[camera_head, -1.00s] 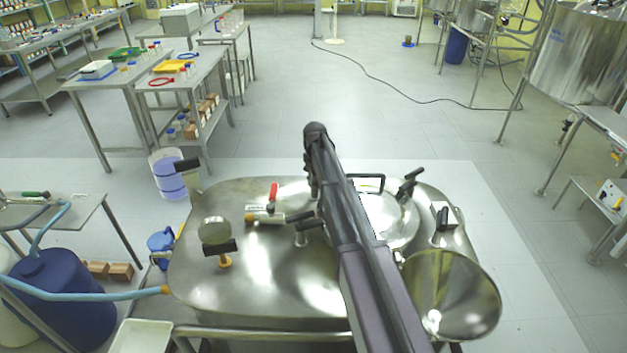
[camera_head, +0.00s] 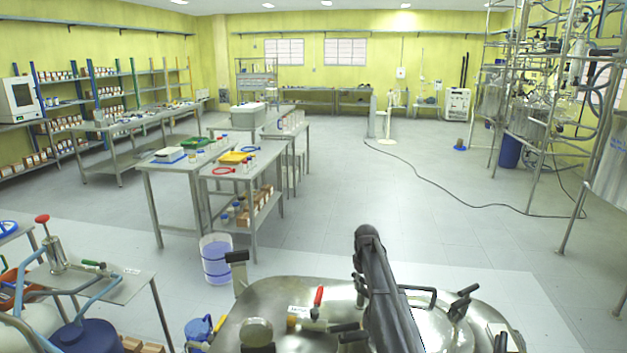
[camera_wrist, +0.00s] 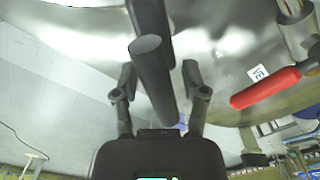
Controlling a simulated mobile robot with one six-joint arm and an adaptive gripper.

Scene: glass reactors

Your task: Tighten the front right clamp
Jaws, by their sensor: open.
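In the wrist view, my gripper (camera_wrist: 159,74) is open. Its two fingers stand on either side of a black cylindrical handle (camera_wrist: 154,80), with gaps on both sides. A second dark bar (camera_wrist: 149,16) lies just beyond it. I cannot tell which clamp the handle belongs to. In the head view, the steel reactor lid (camera_head: 285,292) is at the bottom. A black-handled clamp (camera_head: 464,302) sits right of my arm on the round hatch (camera_head: 428,325), and another black handle (camera_head: 350,337) is left of it. My arm hides the gripper there.
A red valve handle (camera_wrist: 265,88) is close to the right of my gripper in the wrist view; it also shows on the lid in the head view (camera_head: 318,297). A sight glass (camera_head: 256,332) is further left. Side tables (camera_head: 236,172) and open floor lie beyond.

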